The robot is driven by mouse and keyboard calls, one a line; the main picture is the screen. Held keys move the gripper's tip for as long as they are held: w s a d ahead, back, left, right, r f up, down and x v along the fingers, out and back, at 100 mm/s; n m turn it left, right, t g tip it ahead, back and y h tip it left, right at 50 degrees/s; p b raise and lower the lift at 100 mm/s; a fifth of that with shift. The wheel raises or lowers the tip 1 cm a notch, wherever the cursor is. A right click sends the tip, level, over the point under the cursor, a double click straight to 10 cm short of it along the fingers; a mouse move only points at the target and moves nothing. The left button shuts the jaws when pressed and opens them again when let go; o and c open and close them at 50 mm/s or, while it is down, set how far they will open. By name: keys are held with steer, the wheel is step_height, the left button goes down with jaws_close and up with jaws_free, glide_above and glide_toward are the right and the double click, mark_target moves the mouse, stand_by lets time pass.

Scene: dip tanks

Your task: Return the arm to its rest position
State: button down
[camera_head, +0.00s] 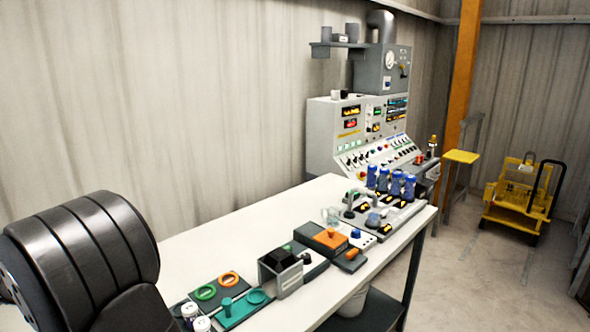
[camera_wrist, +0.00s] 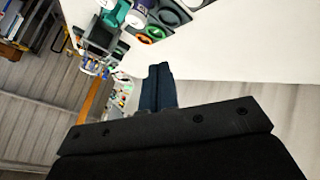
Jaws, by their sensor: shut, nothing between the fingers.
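My gripper (camera_wrist: 159,72) shows in the wrist view as dark fingers beyond a wide black bracket. It is shut, with nothing held. In the head view my dark, rounded arm link fills the lower left, and the gripper itself does not show there. The white bench (camera_head: 225,227) runs from the lower left toward the middle in the head view. In the wrist view the bench top (camera_wrist: 245,45) appears tilted, and my fingers are apart from the things on it.
Near my arm lie a green mat (camera_head: 236,309), an orange ring (camera_head: 229,279) and white-capped jars (camera_head: 201,324). Farther along are a grey open box (camera_head: 288,278), an orange-topped unit (camera_head: 330,238) and several blue bottles (camera_head: 396,183). A control console (camera_head: 350,128) stands behind.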

step_height(320, 180, up, 8)
steer(key=w+m+g+y, duration=0.1)
steer(key=m+g+y, duration=0.4)
steer(key=m+g, duration=0.45)
step_height(320, 180, down, 7)
steer(key=d+n+t+h, duration=0.1)
steer(key=n+t, duration=0.9)
steer(key=n, duration=0.3)
steer(key=shift+s, duration=0.15)
steer(key=shift+d+r, duration=0.1)
